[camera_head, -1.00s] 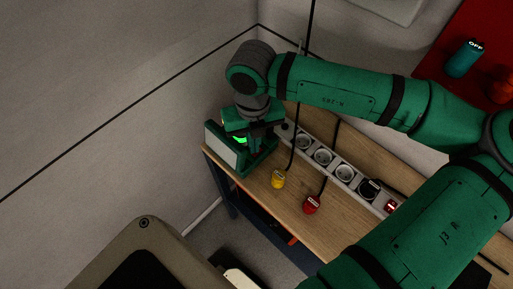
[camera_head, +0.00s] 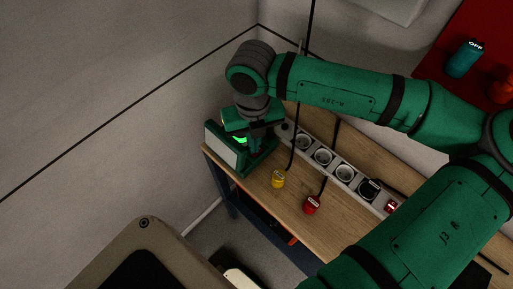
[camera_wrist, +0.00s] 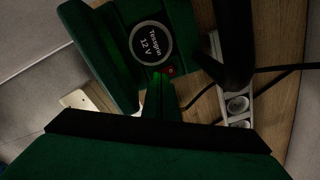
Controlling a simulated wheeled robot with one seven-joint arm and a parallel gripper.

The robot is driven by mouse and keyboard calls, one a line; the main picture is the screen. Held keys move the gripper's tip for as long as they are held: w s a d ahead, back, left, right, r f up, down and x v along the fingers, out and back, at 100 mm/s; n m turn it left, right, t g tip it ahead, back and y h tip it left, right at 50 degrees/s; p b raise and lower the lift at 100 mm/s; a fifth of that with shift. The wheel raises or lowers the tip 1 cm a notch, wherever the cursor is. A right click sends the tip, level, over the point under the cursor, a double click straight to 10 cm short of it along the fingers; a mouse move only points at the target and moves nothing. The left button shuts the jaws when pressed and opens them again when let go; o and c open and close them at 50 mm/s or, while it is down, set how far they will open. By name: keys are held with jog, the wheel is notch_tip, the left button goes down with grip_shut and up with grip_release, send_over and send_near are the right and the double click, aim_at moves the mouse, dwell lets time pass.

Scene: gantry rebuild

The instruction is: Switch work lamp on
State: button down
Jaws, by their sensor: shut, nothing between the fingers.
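No thing in view can be surely told as the work lamp. A green device (camera_head: 217,148) with a pale side panel stands at the bench's left end, and a green glow shows on it.
A power strip (camera_head: 333,162) with several round sockets runs along the wooden bench (camera_head: 262,202), with a red switch (camera_head: 390,206) towards its right end. A yellow plug (camera_head: 278,179) and a red plug (camera_head: 312,204) lie in front, on black cables. A teal thing marked "OFF" (camera_head: 464,59) is on a red panel.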

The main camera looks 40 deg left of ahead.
jog(key=shift+f, duration=0.7)
dwell(0.5)
jog(key=shift+r, duration=0.1)
notch_tip(320, 180, up, 7)
dwell(0.8)
dwell(0.5)
